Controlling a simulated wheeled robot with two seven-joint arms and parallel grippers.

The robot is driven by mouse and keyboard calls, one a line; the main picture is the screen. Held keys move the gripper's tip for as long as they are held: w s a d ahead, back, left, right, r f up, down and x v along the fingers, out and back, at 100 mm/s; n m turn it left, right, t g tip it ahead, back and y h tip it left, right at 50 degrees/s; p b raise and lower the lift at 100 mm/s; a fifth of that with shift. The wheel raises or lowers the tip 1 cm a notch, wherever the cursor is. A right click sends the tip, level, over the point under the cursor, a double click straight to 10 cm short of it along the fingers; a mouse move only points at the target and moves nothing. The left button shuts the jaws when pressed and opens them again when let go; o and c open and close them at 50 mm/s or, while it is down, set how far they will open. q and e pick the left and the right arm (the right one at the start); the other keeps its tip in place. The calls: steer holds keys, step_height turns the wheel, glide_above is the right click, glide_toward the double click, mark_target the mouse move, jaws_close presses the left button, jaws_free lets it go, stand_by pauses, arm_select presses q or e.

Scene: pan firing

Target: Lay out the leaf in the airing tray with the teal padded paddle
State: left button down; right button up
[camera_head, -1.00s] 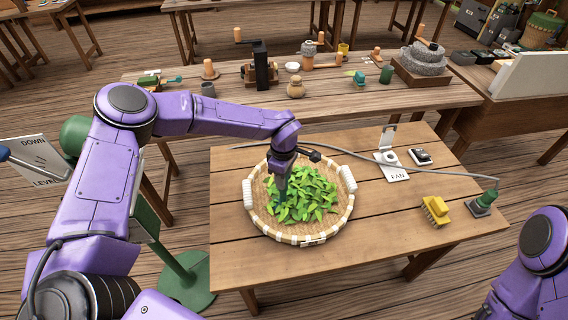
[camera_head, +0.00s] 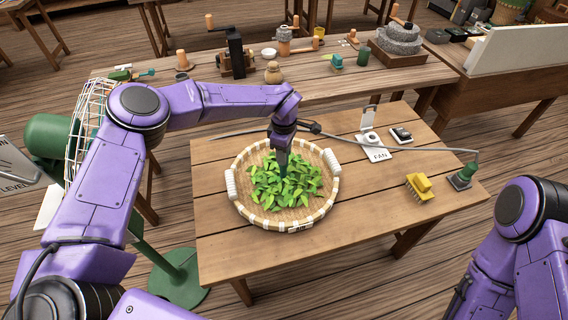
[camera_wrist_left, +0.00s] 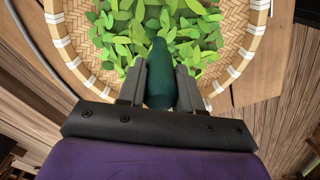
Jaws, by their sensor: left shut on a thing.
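The airing tray (camera_head: 238,200) is a round woven basket with a white-banded rim and two white side grips, standing on the wooden table. Green leaf (camera_head: 268,192) lies loose in a heap over its middle, with bare weave around the edge. My left gripper (camera_head: 283,150) is above the tray, pointing down. It is shut on the teal padded paddle (camera_wrist_left: 160,75), whose lower end reaches into the leaf.
A fan switch plate (camera_head: 375,148), a small black switch box (camera_head: 401,135), a yellow brush (camera_head: 419,187) and a green-topped cable fitting (camera_head: 462,176) lie right of the tray. A green fan (camera_head: 58,138) stands left. The table's front right is clear.

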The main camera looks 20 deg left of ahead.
arm_select(q)
steer(key=w+a+b, duration=0.3)
steer(key=w+b, duration=0.3)
steer(key=w, duration=0.2)
steer(key=s+d+p, duration=0.3)
steer(key=s+d, duration=0.5)
steer(key=d, duration=0.1)
step_height(320, 180, up, 9)
steer(key=p, duration=0.7)
steer(key=shift+w, duration=0.15)
steer(key=shift+a+r, duration=0.1)
